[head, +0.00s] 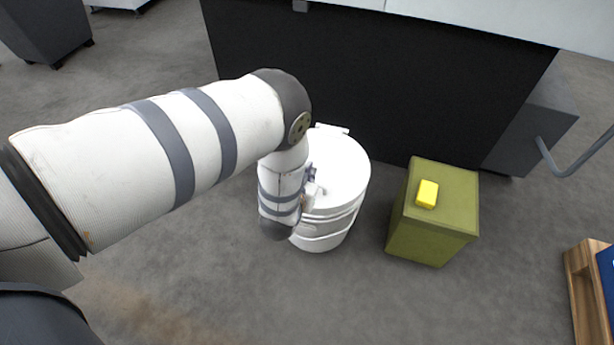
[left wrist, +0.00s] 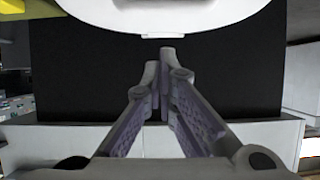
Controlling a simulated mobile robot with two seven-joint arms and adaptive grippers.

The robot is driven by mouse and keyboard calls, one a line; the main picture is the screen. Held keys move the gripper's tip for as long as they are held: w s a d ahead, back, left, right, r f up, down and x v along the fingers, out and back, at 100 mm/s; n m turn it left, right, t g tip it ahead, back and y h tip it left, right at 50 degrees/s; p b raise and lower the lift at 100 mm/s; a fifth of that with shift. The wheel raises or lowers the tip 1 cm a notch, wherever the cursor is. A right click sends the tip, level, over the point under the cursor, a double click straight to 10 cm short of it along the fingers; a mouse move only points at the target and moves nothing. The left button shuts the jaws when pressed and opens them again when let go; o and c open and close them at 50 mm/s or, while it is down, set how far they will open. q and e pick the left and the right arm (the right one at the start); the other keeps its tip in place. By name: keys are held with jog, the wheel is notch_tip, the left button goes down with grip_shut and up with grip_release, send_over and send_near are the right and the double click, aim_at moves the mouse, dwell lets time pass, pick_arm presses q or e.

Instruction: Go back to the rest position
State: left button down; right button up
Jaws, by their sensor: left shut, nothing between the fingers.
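My left arm reaches in from the left in the head view and bends down in front of a white round bin (head: 345,170). My left gripper (head: 313,188) is at the near left of the bin's lid, partly hidden by my own wrist. I cannot tell whether it touches the bin. In the left wrist view its two fingers (left wrist: 163,75) come together at the tips, shut with nothing between them. The white rounded edge of the bin (left wrist: 160,16) shows beyond the fingertips there. My right gripper is not in view.
An olive-green box (head: 430,236) with a yellow block (head: 427,194) on top stands right of the bin. A large black-fronted unit (head: 400,70) stands behind. A wooden crate (head: 580,300) is at the lower right. Grey floor is clear in front.

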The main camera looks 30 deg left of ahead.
pick_arm(q)
jog(key=s+d+r+m+g+h+p, duration=0.1)
jog(key=s+g+p, duration=0.3)
jog(key=s, duration=1)
jog(key=s+d+r+m+g+h+p, duration=0.1)
jog(key=s+d+r+g+p, duration=0.2)
jog(key=s, duration=1.1)
jog(key=s+r+g+p, duration=0.2)
jog(key=s+r, duration=0.3)
jog(key=s, duration=0.4)
jog(key=s+r+g+h+p, duration=0.1)
jog(key=s+r+g, duration=0.3)
jog(key=s, duration=0.5)
jog(key=shift+d+r+m+g+p, duration=0.3)
jog(key=shift+d+r+g+p, duration=0.15)
jog(key=shift+g, duration=0.35)
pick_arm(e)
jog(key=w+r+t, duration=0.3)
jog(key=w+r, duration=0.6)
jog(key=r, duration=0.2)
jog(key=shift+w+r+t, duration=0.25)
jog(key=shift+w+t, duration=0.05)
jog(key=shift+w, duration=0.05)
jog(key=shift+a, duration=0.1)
